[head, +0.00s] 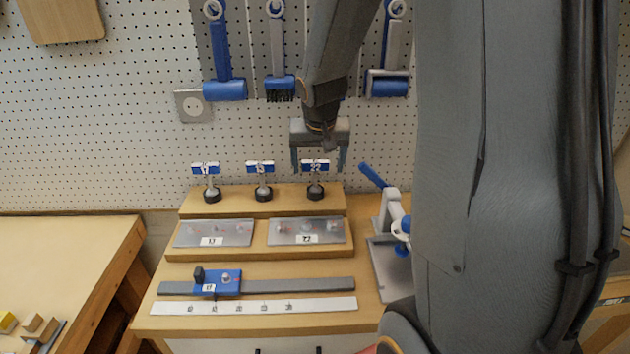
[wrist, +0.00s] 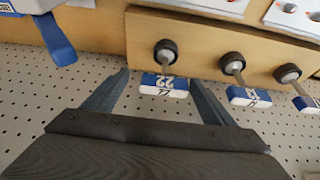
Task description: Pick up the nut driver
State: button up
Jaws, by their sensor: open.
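Three upright T-shaped tools with blue-and-white labelled handles, which look like nut drivers, stand in dark round seats on the wooden step. In the head view they read 17 (head: 205,169), 13 (head: 260,167) and 22 (head: 315,166). My gripper (head: 319,169) points down at the one marked 22, with its fingers apart on either side of that handle. In the wrist view, the 22 handle (wrist: 164,84) lies between the open fingertips (wrist: 158,77), with gaps on both sides. The handle marked 13 (wrist: 249,96) is just right of the right finger.
A blue-handled clamp device (head: 390,225) stands right of the step; its blue lever (wrist: 57,40) shows at upper left in the wrist view. Two metal plates (head: 185,234) and a grey rail (head: 300,284) lie in front. Blue tools (head: 225,88) hang on the pegboard behind.

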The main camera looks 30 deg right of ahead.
aim_at(315, 177)
jog(key=shift+a+p+x, duration=0.2)
jog(key=shift+p+x, duration=0.05)
jog(key=shift+x, duration=1.25)
jog(key=shift+a+p+x, duration=0.15)
jog(key=shift+p+x, duration=0.05)
jog(key=shift+x, duration=1.3)
jog(key=c, duration=1.3)
jog(key=shift+o, duration=0.2)
